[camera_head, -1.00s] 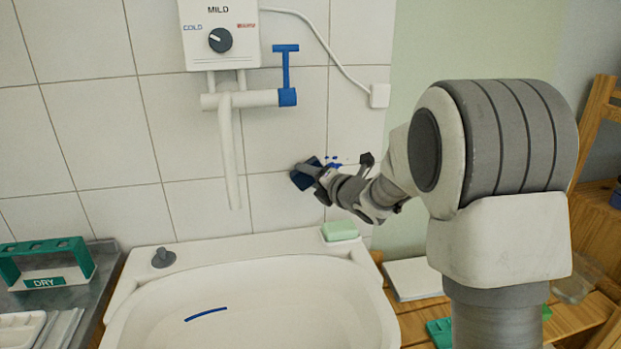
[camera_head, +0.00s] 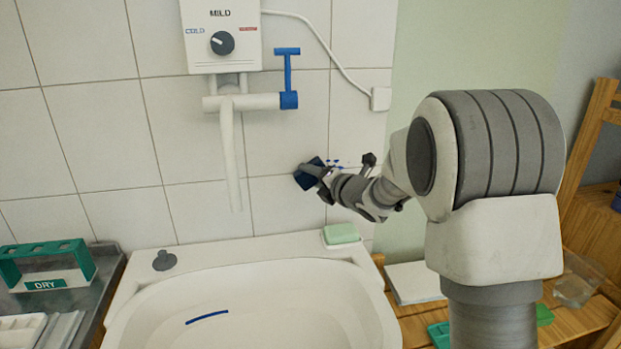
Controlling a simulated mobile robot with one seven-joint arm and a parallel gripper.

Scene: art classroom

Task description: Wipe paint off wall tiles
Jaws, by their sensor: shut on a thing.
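White wall tiles (camera_head: 285,145) cover the wall behind the sink. Small blue paint marks (camera_head: 338,163) show on a tile just right of and above my gripper. My gripper (camera_head: 318,175) is at the tiles, right of the tap spout. It is shut on a dark blue cloth or sponge (camera_head: 307,176), which appears to be against the tiles. My wrist hides part of the wall behind it, so I cannot tell how much paint is covered.
A white sink (camera_head: 260,290) with a blue streak (camera_head: 207,317) is below. A green soap bar (camera_head: 341,233) sits on its back rim. The water heater (camera_head: 222,35) and its blue-handled tap (camera_head: 288,80) are left of my arm. A green rack (camera_head: 50,262) stands at left.

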